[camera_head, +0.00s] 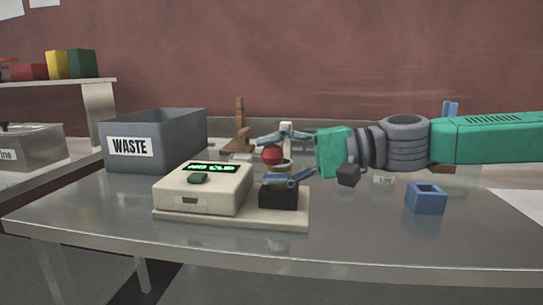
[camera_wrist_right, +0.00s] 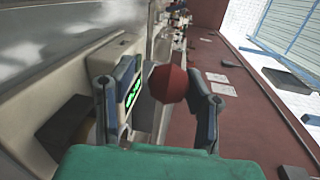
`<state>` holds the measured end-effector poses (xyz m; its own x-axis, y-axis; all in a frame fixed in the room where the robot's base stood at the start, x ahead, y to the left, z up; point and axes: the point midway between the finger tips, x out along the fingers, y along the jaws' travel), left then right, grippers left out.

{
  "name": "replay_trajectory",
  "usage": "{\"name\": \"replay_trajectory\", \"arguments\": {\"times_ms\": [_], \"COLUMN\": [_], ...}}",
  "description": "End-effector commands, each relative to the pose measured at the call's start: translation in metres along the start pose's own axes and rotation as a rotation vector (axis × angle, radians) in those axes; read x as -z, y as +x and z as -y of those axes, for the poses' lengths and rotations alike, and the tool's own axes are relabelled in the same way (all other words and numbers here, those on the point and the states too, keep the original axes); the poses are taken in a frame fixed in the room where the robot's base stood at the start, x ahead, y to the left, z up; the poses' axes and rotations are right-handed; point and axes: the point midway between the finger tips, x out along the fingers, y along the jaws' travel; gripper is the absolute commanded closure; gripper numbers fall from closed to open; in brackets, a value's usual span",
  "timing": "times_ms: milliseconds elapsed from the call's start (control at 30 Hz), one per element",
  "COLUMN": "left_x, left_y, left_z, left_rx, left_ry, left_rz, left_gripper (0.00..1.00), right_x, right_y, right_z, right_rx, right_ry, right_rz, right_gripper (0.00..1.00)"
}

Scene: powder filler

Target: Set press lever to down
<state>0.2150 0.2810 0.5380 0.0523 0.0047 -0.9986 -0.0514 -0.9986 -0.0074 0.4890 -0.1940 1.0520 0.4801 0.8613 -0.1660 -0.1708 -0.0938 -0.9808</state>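The press lever's red ball knob (camera_head: 271,155) is at the powder filler (camera_head: 200,196), a cream box with a green display on a flat base plate. My right gripper (camera_head: 266,162) reaches in from the right. Its two fingers are spread, one above and one below the knob in the head view. In the right wrist view the red knob (camera_wrist_right: 168,84) shows between the open fingers (camera_wrist_right: 158,98), with gaps on both sides. I cannot tell how deep the knob sits between them. The lever's shaft is mostly hidden. My left gripper is not in view.
A black holder (camera_head: 283,197) stands on the base plate just below the gripper. A grey WASTE bin (camera_head: 128,147) is behind left, with a wooden stand (camera_head: 239,130) at the back. The table's front strip (camera_head: 380,250) is clear.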

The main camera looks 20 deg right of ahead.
Motion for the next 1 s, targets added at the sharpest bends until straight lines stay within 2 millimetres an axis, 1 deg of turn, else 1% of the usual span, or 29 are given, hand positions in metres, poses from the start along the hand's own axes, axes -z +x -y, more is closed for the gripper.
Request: {"name": "replay_trajectory", "arguments": {"times_ms": [33,333,467,1000], "left_x": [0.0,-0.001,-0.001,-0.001], "left_y": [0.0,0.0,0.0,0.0], "left_z": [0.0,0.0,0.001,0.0], "left_rx": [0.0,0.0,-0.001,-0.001], "left_ry": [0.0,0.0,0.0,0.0], "left_rz": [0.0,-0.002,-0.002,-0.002], "left_gripper": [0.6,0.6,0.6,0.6], "right_x": [0.0,-0.002,-0.002,0.001], "right_y": [0.0,-0.001,-0.007,-0.075], "right_z": [-0.002,0.002,0.004,0.002], "right_rx": [-0.002,0.003,0.004,0.007], "right_ry": [0.002,-0.002,-0.005,-0.002], "right_rz": [0.001,0.0,-0.001,0.0], "right_gripper": [0.47,0.47,0.47,0.47]}}
